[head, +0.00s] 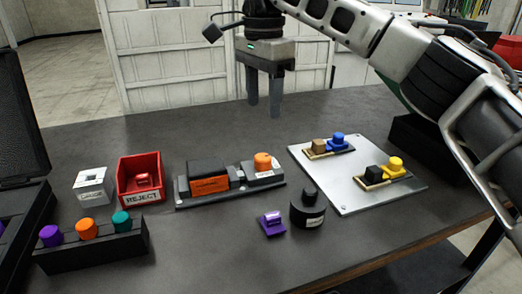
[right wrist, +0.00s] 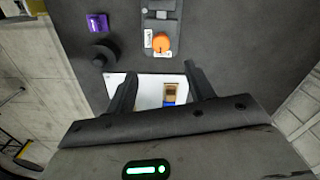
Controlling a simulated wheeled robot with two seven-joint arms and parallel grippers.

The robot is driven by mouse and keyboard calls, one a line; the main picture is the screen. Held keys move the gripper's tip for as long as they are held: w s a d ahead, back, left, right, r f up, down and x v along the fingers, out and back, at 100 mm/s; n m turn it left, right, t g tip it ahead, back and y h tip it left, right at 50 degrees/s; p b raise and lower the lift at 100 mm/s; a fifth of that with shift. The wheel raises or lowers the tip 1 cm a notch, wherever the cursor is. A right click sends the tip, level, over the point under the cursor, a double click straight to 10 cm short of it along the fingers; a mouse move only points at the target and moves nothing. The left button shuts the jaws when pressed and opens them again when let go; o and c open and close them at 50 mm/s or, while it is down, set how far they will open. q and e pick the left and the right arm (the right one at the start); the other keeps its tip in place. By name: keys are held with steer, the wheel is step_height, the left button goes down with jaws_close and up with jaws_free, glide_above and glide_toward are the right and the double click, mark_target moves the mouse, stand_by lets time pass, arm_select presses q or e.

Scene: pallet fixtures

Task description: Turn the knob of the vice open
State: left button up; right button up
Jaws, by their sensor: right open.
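The vice (head: 230,190) is a long dark fixture lying on the table, with a black block and an orange labelled piece (head: 209,185) at its left end. Its orange knob (head: 263,160) stands on a light plate at the right end. In the right wrist view the orange knob (right wrist: 161,42) shows ahead of the fingertips. My right gripper (head: 264,106) is open and empty, fingers pointing down, above and behind the vice, apart from the knob. In the right wrist view my right gripper (right wrist: 160,72) shows a wide gap between its fingers. My left gripper is not in view.
A red REJECT bin (head: 140,168) and a white block (head: 93,186) stand left. A black rack (head: 95,250) holds coloured knobs. A purple piece (head: 271,223) and a black cylinder (head: 308,214) stand in front. A light plate (head: 355,205) with small fixtures lies right.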

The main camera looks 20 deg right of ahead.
mark_target(263, 156)
step_height(263, 156, down, 12)
steer(key=shift+w+f, duration=0.1)
stand_by(0.4)
steer(key=c, duration=1)
